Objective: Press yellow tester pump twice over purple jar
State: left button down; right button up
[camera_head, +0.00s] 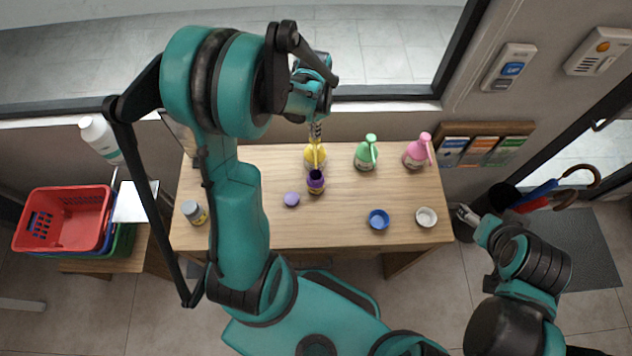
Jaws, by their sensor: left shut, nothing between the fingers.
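The yellow tester pump (312,161) stands near the back middle of the wooden counter. The purple jar (315,182) stands open just in front of it, close to the yellow spout; I cannot tell whether they touch. A small lilac lid (291,199) lies to the jar's left. My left gripper (316,137) is shut and empty, pointing down right at the top of the yellow pump, and hides part of its head. Contact cannot be made out. My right gripper (462,212) is off the counter's right edge, away from the pumps, too small to tell whether open.
Green (366,155) and pink (416,153) pump bottles stand right of the yellow one. A blue lid or dish (378,219) and a white one (426,217) lie at the front right. The front middle is clear.

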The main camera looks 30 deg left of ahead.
pick_arm(q)
jog(key=shift+f+b, duration=1.05)
jog(key=shift+f, duration=0.2)
jog(key=shift+r, duration=0.1)
jog(key=shift+r+p, duration=1)
jog(key=shift+r, duration=0.6)
jog(key=shift+f, duration=0.2)
